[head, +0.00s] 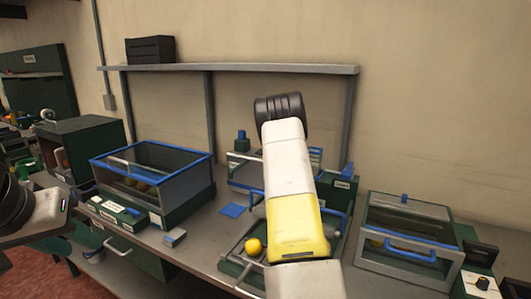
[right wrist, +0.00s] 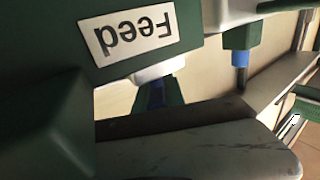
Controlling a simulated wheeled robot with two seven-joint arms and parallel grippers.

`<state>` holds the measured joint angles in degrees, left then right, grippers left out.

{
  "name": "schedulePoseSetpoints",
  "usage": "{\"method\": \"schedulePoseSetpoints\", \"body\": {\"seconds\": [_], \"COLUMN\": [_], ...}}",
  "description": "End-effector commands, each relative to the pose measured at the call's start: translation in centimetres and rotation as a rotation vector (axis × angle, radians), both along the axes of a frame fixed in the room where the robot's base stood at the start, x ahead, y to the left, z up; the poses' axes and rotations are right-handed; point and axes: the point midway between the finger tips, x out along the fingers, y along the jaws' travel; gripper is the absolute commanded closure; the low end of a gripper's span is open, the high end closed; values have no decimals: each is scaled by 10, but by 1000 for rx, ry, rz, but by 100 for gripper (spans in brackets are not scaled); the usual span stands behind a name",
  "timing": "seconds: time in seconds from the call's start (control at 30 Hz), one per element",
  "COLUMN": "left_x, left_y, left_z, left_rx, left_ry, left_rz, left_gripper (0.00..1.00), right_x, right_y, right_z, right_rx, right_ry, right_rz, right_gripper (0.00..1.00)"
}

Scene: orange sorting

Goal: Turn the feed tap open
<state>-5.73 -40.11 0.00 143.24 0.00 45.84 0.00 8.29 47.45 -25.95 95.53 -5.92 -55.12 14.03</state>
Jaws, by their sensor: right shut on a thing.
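In the right wrist view the dark green feed unit (right wrist: 60,55) fills the upper left, with its white "Feed" label (right wrist: 127,32) upside down. Below the label sit a white collar and a narrow blue part, seemingly the feed tap (right wrist: 155,95), partly hidden. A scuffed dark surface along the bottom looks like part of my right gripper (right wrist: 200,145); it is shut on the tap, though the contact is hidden. In the head view my white and yellow right arm covers that gripper. My left gripper (head: 40,212) is at the left edge, largely cut off, away from the feed unit.
A blue-rimmed clear bin (head: 180,195) stands left on the bench and a lidded clear box (head: 400,260) stands right. An orange fruit (head: 253,246) lies in a tray beside my right arm. A blue plate (head: 233,210) lies on the bench. A shelf (head: 230,68) runs behind.

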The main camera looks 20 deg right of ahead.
Motion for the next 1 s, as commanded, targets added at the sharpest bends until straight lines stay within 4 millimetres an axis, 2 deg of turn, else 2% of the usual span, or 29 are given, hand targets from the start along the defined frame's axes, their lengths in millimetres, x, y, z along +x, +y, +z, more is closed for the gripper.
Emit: {"method": "schedulePoseSetpoints", "body": {"seconds": [0.5, 0.53, 0.6, 0.63, 1.0], "left_x": [0, 0, 0, 0, 0], "left_y": [0, 0, 0, 0, 0], "left_z": [0, 0, 0, 0, 0], "left_rx": [0, 0, 0, 0, 0], "left_ry": [0, 0, 0, 0, 0], "left_rz": [0, 0, 0, 0, 0], "left_gripper": [66, 66, 66, 66, 66], "right_x": [0, 0, 0, 0, 0], "right_y": [1, 1, 1, 1, 1], "right_z": [0, 0, 0, 0, 4], "right_rx": [0, 0, 0, 0, 0], "right_ry": [0, 0, 0, 0, -1], "right_rz": [23, 23, 23, 23, 22], "right_gripper": [100, 80, 66, 64, 64]}}
